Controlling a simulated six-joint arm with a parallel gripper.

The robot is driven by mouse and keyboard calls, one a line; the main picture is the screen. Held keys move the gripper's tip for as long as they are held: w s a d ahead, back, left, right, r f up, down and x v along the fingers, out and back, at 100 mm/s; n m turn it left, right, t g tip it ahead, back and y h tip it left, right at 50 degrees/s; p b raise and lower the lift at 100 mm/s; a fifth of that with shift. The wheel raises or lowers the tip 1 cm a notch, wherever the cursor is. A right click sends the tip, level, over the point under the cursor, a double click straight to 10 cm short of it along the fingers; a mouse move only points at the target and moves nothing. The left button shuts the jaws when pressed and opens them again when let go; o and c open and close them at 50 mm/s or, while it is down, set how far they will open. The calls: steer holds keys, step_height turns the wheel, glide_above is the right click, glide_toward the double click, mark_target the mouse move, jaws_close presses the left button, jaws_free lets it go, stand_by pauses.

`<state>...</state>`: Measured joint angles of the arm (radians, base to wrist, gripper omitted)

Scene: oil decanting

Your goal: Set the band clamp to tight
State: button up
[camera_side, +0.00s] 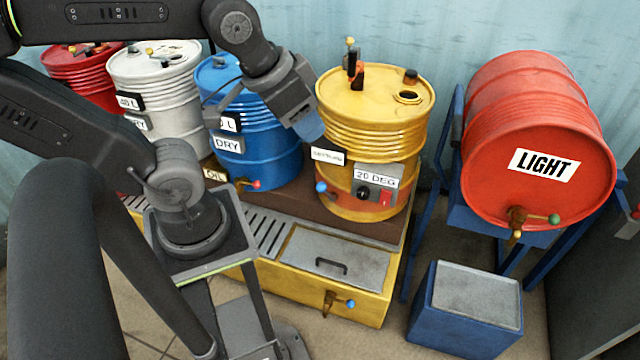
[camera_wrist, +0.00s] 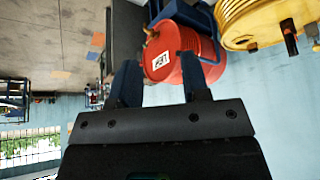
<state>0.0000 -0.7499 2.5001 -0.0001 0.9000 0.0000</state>
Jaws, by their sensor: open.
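The yellow drum (camera_side: 370,130) stands on the brown shelf, with an orange-red band (camera_side: 345,198) around its lower part. The band carries a dark dial (camera_side: 364,191), a "20 DEG" plate and a small red switch. A blue-knobbed lever (camera_side: 321,187) stands at its left end; I cannot tell whether this is the band clamp. Its setting is not readable. My gripper (camera_side: 309,128) points down between the blue and yellow drums, above the band and apart from it. In the wrist view my gripper (camera_wrist: 161,80) is open and empty. The yellow drum (camera_wrist: 248,20) shows there at the upper right.
The blue drum (camera_side: 265,125) is close left of my gripper, with a white drum (camera_side: 170,90) beyond. A red "LIGHT" drum (camera_side: 540,120) lies on a blue stand at right, above a blue box (camera_side: 465,310). A yellow sump (camera_side: 360,295) with a lid sits below the shelf.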

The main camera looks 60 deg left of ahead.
stand_by(0.4)
steer(key=shift+o, duration=1.4)
steer(key=shift+w+a, duration=0.15)
steer(key=shift+w, duration=0.15)
steer(key=shift+o, duration=0.9)
steer(key=w+a+f+n+g, duration=0.1)
steer(key=w+a+n, duration=0.2)
steer(key=w, duration=0.3)
steer(key=shift+w+y, duration=0.2)
steer(key=shift+y, duration=0.1)
steer(key=w+a+f+n, duration=0.3)
steer(key=w+a, duration=0.1)
steer(key=w, duration=0.1)
steer(key=n+g, duration=0.4)
steer(key=n, duration=1)
glide_above(321, 183)
step_height(321, 183, down, 34)
step_height(321, 183, down, 13)
steer(key=shift+r, duration=0.1)
steer(key=shift+c, duration=0.4)
